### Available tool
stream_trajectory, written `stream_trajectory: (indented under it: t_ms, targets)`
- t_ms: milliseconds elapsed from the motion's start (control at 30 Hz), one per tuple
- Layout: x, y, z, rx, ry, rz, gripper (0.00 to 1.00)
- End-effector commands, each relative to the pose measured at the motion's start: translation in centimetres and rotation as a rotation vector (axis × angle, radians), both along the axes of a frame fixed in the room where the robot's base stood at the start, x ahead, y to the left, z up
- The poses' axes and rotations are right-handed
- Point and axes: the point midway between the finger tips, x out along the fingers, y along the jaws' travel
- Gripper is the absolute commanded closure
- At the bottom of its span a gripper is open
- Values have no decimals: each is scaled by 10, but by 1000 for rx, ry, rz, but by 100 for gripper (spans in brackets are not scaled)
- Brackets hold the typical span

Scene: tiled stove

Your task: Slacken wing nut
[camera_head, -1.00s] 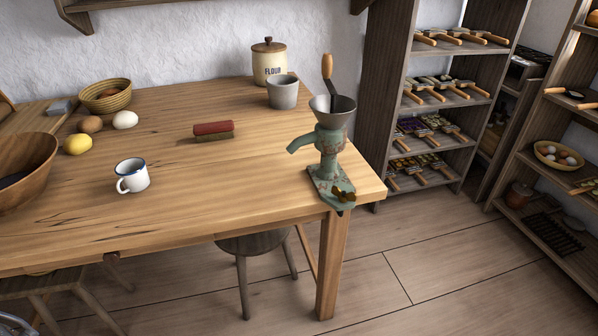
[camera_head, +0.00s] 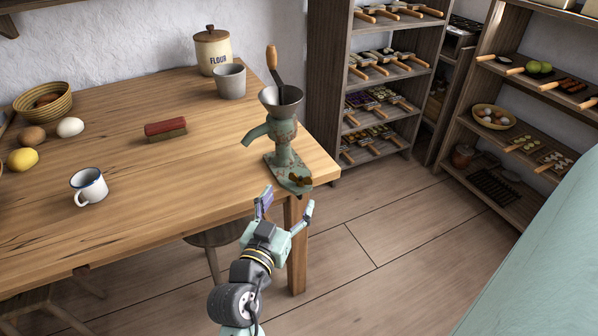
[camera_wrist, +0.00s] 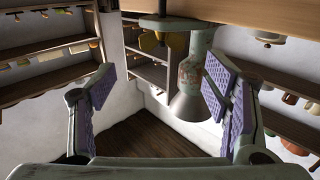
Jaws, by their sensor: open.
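The green, worn grinder (camera_head: 284,145) stands clamped at the table's front right corner, its funnel upward. A dark brass wing nut (camera_head: 299,181) sits at the front of its base, by the table edge. My gripper (camera_head: 288,201) is open and empty, just below and in front of the wing nut, apart from it. In the wrist view the scene appears upside down. The grinder (camera_wrist: 190,75) hangs behind the right finger there, partly hidden. A brass-yellow part, apparently the wing nut (camera_wrist: 151,45), shows above and between the open fingers (camera_wrist: 160,80).
The wooden table (camera_head: 130,205) holds an enamel mug (camera_head: 88,186), a red-topped brush or block (camera_head: 165,130), a grey cup (camera_head: 230,82) and a flour jar (camera_head: 213,50). A stool (camera_head: 215,236) stands under the table's edge.

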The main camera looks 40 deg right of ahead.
Motion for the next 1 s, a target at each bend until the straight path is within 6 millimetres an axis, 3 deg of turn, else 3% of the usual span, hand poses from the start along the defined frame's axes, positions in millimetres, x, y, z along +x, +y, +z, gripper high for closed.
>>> stream_trajectory:
  t_ms: [300, 500, 933, 1000]
  targets:
    - [32, -51, 5, 0, -2, 2, 30]
    - [47, -74, 3, -1, -2, 4, 30]
    - [52, -82, 1, -1, -3, 6, 30]
    - [52, -82, 1, -1, -3, 6, 35]
